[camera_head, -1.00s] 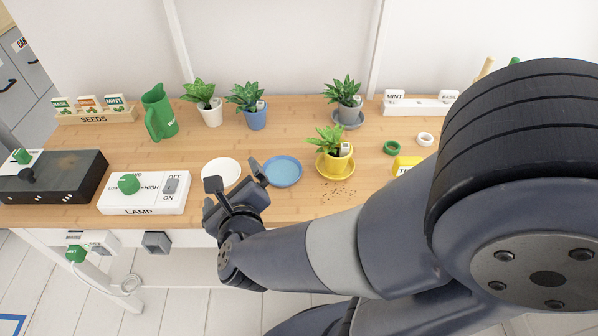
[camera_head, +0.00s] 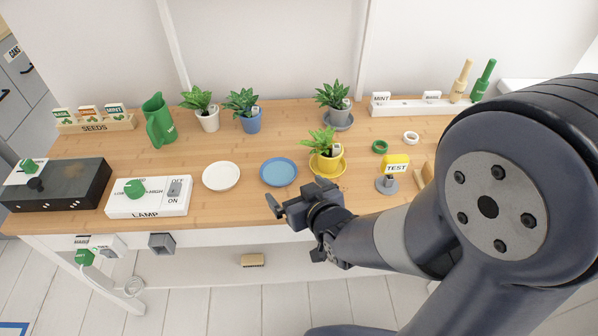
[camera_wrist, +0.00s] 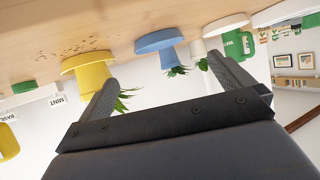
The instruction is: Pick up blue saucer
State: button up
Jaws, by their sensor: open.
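The blue saucer (camera_head: 278,172) lies flat on the wooden desk, between a white saucer (camera_head: 221,176) and the yellow potted plant. Nothing stands on it in the head view. My gripper (camera_head: 276,203) is open and empty, low over the desk's front edge, just in front of the blue saucer and apart from it. In the wrist view the scene is upside down. There the blue saucer (camera_wrist: 160,41) shows beyond and between the two fingers of my gripper (camera_wrist: 168,82).
The yellow pot (camera_head: 326,163) on its yellow saucer stands close right of the blue saucer. The lamp box (camera_head: 148,198) is at left. The blue pot (camera_head: 251,122) and white pot (camera_head: 208,120) stand behind. The TEST sign (camera_head: 396,164) is at right.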

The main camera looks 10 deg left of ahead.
aim_at(275, 168)
jog(key=shift+w+f, duration=0.15)
jog(key=x, duration=0.5)
jog(key=shift+x, duration=2.65)
jog(key=shift+w, duration=0.1)
jog(key=shift+c, duration=0.3)
jog(key=c, duration=0.8)
